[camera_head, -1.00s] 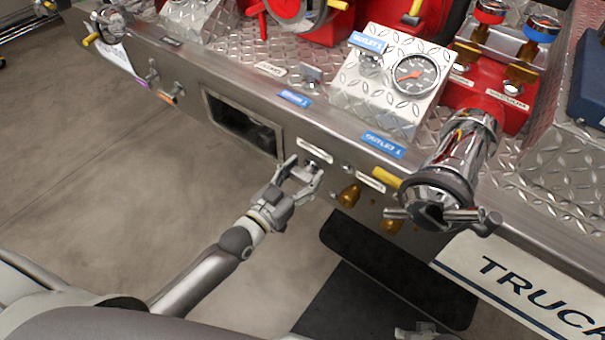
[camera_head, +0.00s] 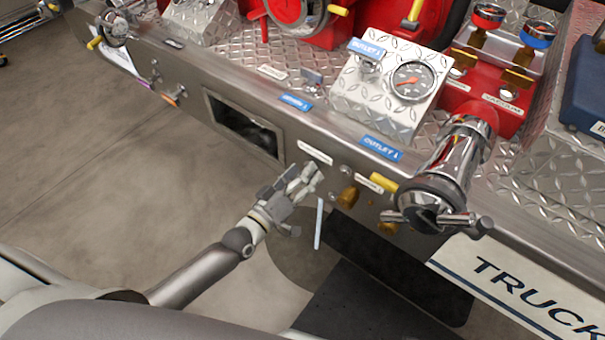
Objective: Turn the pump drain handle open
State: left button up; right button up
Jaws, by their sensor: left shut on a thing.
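My left gripper (camera_head: 306,182) reaches from the lower left to the pump's front panel. It is shut on the small drain handle under a white label (camera_head: 315,153). The fingers hide most of the handle, so I cannot make out its exact angle. A thin pale stream (camera_head: 319,224) hangs straight down just right of the gripper, below the panel. A darker round patch (camera_head: 290,258) shows on the floor under the gripper. My right gripper is out of view.
Right of the gripper are brass fittings (camera_head: 348,197), a yellow lever (camera_head: 383,182) and a large chrome outlet (camera_head: 445,180) with a cross bar. A rectangular opening (camera_head: 240,125) lies to the left. The floor (camera_head: 120,190) at left is clear.

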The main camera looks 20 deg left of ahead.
pick_arm(q)
jog(key=n, duration=0.2)
jog(key=shift+n, duration=0.4)
jog(key=n, duration=0.2)
jog(key=shift+f+n, duration=0.15)
jog(key=shift+n, duration=0.25)
jog(key=shift+n+b, duration=0.35)
jog(key=shift+n, duration=1.65)
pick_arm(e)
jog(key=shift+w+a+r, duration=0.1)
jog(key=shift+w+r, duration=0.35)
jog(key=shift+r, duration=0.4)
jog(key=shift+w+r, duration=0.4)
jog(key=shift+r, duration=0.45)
pick_arm(q)
jog(key=o, duration=1)
jog(key=shift+a, duration=0.1)
